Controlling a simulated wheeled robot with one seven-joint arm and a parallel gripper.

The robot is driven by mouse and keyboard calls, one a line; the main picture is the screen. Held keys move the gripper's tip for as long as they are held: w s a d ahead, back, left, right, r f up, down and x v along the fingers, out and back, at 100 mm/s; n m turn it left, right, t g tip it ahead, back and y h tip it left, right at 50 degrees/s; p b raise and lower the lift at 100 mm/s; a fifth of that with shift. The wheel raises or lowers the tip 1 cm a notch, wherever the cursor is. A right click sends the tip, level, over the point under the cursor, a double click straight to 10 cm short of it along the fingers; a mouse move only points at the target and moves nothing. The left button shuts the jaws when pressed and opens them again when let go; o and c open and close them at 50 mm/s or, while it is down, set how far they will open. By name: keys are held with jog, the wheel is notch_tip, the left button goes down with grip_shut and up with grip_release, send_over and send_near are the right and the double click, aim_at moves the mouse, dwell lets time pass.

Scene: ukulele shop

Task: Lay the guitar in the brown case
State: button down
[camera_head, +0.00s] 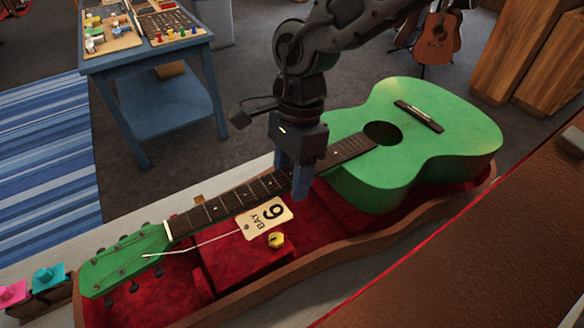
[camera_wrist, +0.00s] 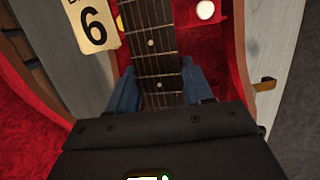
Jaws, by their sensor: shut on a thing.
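A green guitar (camera_head: 418,140) with a dark neck is over the open brown case (camera_head: 330,262) with its red lining (camera_head: 250,285). Its headstock (camera_head: 125,262) is at the left end and its body at the right end. The body appears to sit at or above the case rim; how deep it lies is unclear. My gripper (camera_head: 295,180) is shut across the middle of the neck, its blue fingers on both sides. The wrist view shows the fretboard (camera_wrist: 155,50) between the fingers. A "BAY 6" tag (camera_head: 264,217) hangs by a string from the headstock.
The case lid (camera_head: 470,230) stands open along the near right side. A small yellow object (camera_head: 276,240) lies on the lining below the neck. Pink (camera_head: 12,293) and teal (camera_head: 48,277) items stand at the left end. A blue table (camera_head: 150,60) stands behind.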

jog(key=w+x, duration=0.1)
jog(key=x, duration=0.5)
jog(key=shift+w+d+f, duration=0.2)
jog(key=shift+d+f, duration=0.05)
jog(key=shift+f, duration=0.05)
dwell(0.9)
jog(key=shift+f, duration=0.1)
dwell(0.6)
jog(key=c, duration=0.7)
grip_release()
jog(key=o, duration=0.3)
jog(key=shift+s+f, duration=0.15)
